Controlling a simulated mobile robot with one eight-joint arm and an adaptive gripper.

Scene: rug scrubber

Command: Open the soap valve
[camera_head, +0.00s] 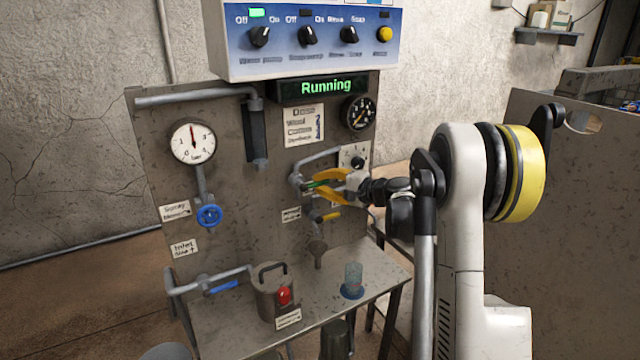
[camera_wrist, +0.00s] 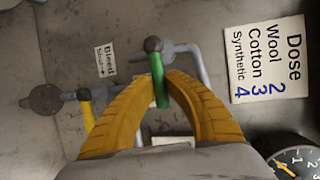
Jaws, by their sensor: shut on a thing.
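A green valve lever (camera_head: 314,184) sits on a grey pipe on the upright panel, and no readable soap label shows beside it. My gripper (camera_head: 322,185) has its yellow fingers shut on this lever. In the wrist view the green lever (camera_wrist: 159,82) lies between the tips of my gripper (camera_wrist: 168,90), its far end at the round pipe fitting. Below it on the panel is a yellow lever (camera_head: 328,217). It also shows in the wrist view (camera_wrist: 87,112), near a "Bleed" label (camera_wrist: 107,61).
A control box (camera_head: 305,40) with knobs hangs above a lit "Running" display (camera_head: 326,86). A dose card (camera_head: 304,127) and a dial (camera_head: 358,113) are close by. A metal pot (camera_head: 272,300) and a clear cup (camera_head: 353,275) stand on the shelf below.

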